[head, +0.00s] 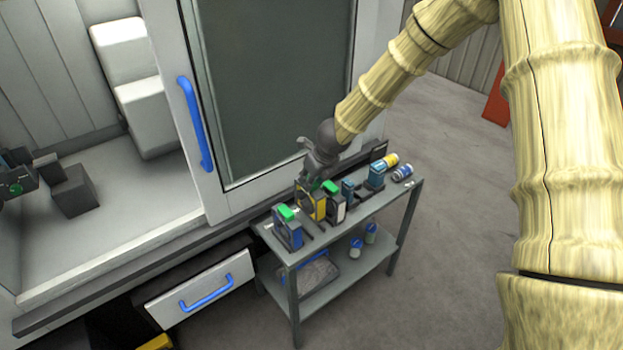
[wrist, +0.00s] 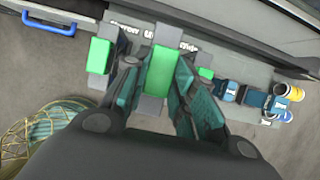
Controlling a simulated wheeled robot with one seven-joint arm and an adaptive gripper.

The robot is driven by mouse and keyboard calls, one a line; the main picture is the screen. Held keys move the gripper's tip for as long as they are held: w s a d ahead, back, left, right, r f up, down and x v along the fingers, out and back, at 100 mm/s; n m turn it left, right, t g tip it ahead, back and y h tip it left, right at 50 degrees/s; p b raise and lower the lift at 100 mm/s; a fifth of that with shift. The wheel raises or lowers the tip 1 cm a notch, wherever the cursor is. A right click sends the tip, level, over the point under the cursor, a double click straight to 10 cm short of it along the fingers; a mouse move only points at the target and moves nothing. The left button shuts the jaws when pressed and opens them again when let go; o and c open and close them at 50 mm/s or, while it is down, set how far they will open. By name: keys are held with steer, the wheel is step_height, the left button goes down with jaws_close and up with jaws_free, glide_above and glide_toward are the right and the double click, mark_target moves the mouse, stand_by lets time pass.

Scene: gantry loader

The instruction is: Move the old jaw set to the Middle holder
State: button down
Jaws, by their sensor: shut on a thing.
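The yellow and dark jaw set (head: 318,208) is between two other jaw sets on the cart, in line with the Middle place. My gripper (head: 313,178) reaches down over it, shut on its green top block (wrist: 163,72). Whether the set is seated or slightly raised is unclear; its lower part is hidden in the wrist view. A blue jaw set with a green top (head: 288,228) is on the left, and a dark and pale one (head: 336,207) with a green top on the right. Labels reading Narrow, partly hidden Mi, and Wide (wrist: 187,47) lie behind the green tops.
The cart (head: 410,195) also holds blue blocks (head: 376,175) and blue and yellow cans (head: 402,172) at the right. The machine door (head: 194,124) with its blue handle stands close behind. A drawer (head: 200,287) is at lower left. Floor right of the cart is clear.

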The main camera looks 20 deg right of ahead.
mark_target(313, 191)
steer(key=shift+s+f+b, duration=0.15)
steer(key=shift+f+b, duration=0.3)
steer(key=shift+b, duration=0.05)
steer(key=shift+a+f+b, duration=0.1)
steer(key=shift+f+b, duration=0.35)
steer(key=shift+f, duration=0.15)
steer(key=shift+f+b, duration=1.75)
steer(key=shift+f, duration=0.2)
steer(key=shift+f+b, duration=0.45)
steer(key=shift+f, duration=0.1)
steer(key=c, duration=1.1)
jaws_free()
steer(key=v, duration=1.2)
steer(key=shift+r, duration=0.15)
